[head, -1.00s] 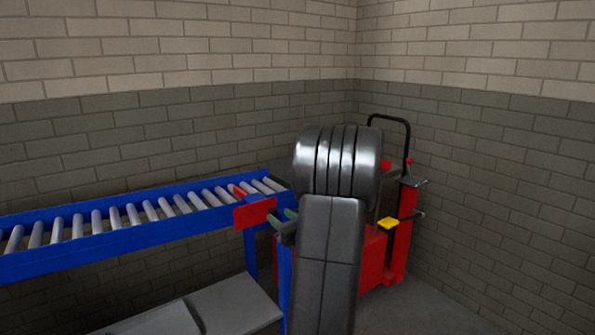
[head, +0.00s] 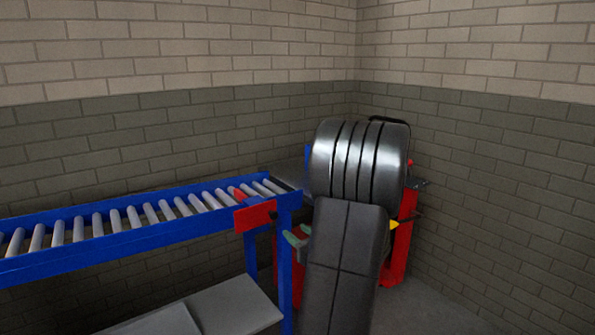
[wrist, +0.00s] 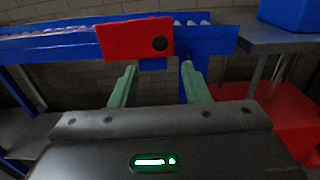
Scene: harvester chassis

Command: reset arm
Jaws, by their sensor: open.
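My gripper (wrist: 155,85) shows in the wrist view as two green fingers set well apart, with nothing between them. Beyond the fingertips is the red plate (wrist: 135,40) on the end of the blue roller conveyor (wrist: 60,45); the fingers appear apart from it. In the head view my dark arm stands in front of the conveyor's right end. Only a bit of the green gripper (head: 297,240) shows there, left of the arm and below the red plate (head: 255,216). The rest of the gripper is hidden behind the arm.
The blue roller conveyor (head: 130,228) runs to the left, with grey boxes or panels (head: 225,305) below it. A red lift or cart (head: 400,245) stands behind my arm at right. A blue bin (wrist: 287,14) sits on a grey table (wrist: 262,42). Brick walls close the corner.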

